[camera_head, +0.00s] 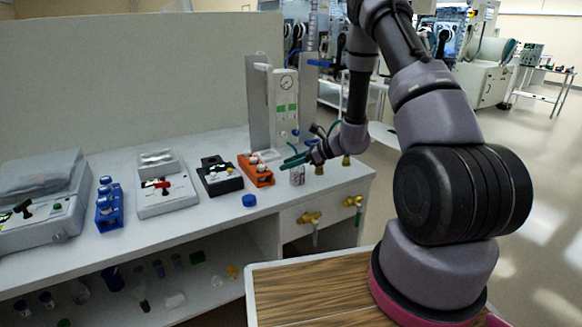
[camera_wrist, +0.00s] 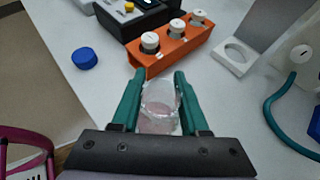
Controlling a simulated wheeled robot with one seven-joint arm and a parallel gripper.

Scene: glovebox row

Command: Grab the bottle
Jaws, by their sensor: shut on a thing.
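A small clear bottle (camera_wrist: 160,108) with pinkish contents is between the two green fingers of my gripper (camera_wrist: 159,76) in the wrist view. The fingers are shut on its sides. Its top looks open, with no cap on it. In the head view the bottle (camera_head: 297,176) shows below my gripper (camera_head: 294,162), near the right end of the bench. I cannot tell whether its base touches the bench top. Its lower part is hidden by the gripper body in the wrist view.
An orange rack (camera_wrist: 176,52) with white-capped bottles stands just beyond the bottle. A blue cap (camera_wrist: 85,59) lies on the bench to the left. A black device (camera_head: 219,177) and blue rack (camera_head: 109,205) stand farther left. A gauge panel (camera_head: 284,105) rises behind.

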